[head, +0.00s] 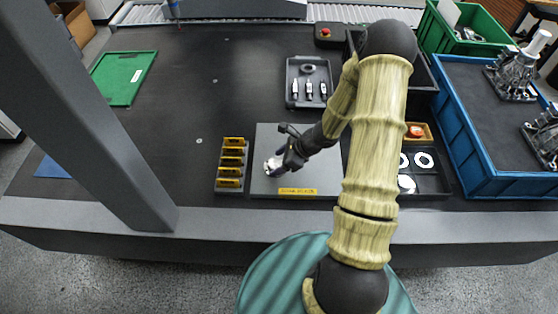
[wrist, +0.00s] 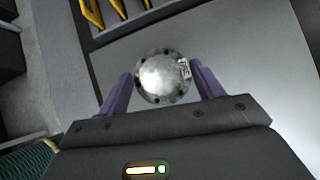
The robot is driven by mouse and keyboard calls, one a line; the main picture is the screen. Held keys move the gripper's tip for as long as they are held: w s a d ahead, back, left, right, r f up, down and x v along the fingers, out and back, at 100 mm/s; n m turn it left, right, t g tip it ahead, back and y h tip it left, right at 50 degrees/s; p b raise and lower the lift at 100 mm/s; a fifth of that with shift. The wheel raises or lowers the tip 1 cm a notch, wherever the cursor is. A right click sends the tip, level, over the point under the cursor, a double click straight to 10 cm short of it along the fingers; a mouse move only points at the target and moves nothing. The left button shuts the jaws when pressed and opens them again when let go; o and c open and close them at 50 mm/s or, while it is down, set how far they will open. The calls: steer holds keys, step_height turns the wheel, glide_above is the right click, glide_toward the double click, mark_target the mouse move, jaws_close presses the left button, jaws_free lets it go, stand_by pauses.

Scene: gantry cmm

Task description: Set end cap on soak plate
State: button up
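The end cap (wrist: 163,79) is a round silver metal disc with small dark holes around its rim and a small printed tag. In the head view the end cap (head: 272,164) is over the left part of the grey soak plate (head: 327,186), which has a yellow label on its front edge. My gripper (wrist: 163,78) has its purple fingers against opposite sides of the cap, shut on it. In the head view my gripper (head: 279,160) partly hides the cap. I cannot tell whether the cap touches the plate (wrist: 240,55).
A rack with yellow-marked slots (head: 231,165) stands close to the plate's left. A dark tray with white rings (head: 425,180) is to the right, partly behind my arm. A grey tray of metal parts (head: 309,80) lies farther back. The table's left middle is mostly clear.

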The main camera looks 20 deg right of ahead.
steer(key=p+v, duration=0.1)
steer(key=v, duration=1.1)
steer(key=shift+p, duration=0.35)
steer(key=s+a+r+n+h, duration=0.3)
steer(key=s+r+n, duration=0.2)
steer(key=n, duration=0.6)
steer(key=s+a+r+n+h, duration=0.3)
steer(key=s+r+n, duration=0.3)
steer(key=n, duration=0.6)
steer(key=shift+a+r+g+h, duration=0.4)
steer(key=shift+a+r, duration=0.35)
steer(key=shift+r, duration=0.3)
steer(key=shift+s, duration=0.1)
